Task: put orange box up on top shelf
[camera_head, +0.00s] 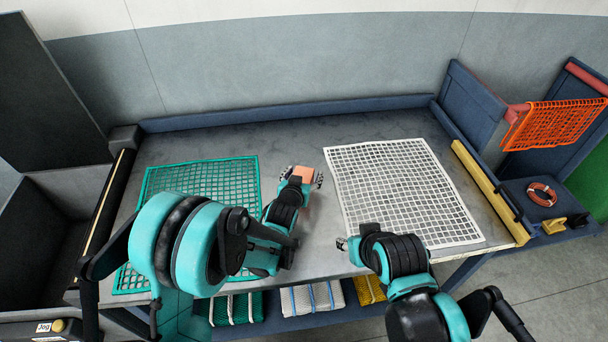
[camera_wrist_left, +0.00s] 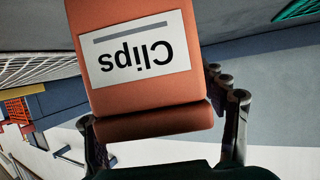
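The orange box (camera_head: 304,174) is near the middle of the worktable, between the two nets. In the left wrist view the box (camera_wrist_left: 150,60) fills the upper middle, with a white "Clips" label upside down. My left gripper (camera_head: 303,179) has a finger against each side of the box; its fingers also show in the wrist view (camera_wrist_left: 165,130). I cannot tell whether the box rests on the table or is just above it. My right gripper (camera_head: 342,243) is near the table's front edge, its fingers too small to judge. I cannot make out which surface is the top shelf.
A green net (camera_head: 205,175) and a white net (camera_head: 400,190) lie on the worktable (camera_head: 290,135). Folded nets (camera_head: 312,298) sit on a shelf below. At right, an orange net (camera_head: 556,122) hangs over a blue rack (camera_head: 478,105), beside a ring coil (camera_head: 541,194). A dark bin (camera_head: 45,240) stands left.

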